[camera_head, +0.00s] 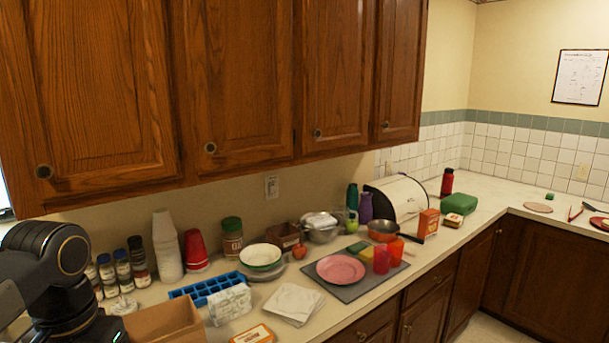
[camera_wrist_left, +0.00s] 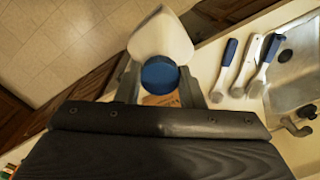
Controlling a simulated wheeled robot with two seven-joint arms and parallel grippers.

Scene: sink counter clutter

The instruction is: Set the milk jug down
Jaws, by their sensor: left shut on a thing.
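The milk jug (camera_wrist_left: 161,36), white with a blue cap, shows in the left wrist view. My left gripper (camera_wrist_left: 160,76) is shut on it, with one finger on each side near the blue cap. The view past the jug shows floor tiles and the counter edge, so the jug looks tilted in the picture. I cannot tell its height over any surface. In the head view my left arm shows at the lower left; the jug and the left fingers are out of that view. My right gripper is in neither view.
In the left wrist view, several blue and white handled utensils (camera_wrist_left: 246,65) lie beside a metal sink (camera_wrist_left: 303,72). In the head view the counter is cluttered: an open cardboard box (camera_head: 160,322), a blue ice tray (camera_head: 205,289), a pink plate (camera_head: 341,269) on a grey mat.

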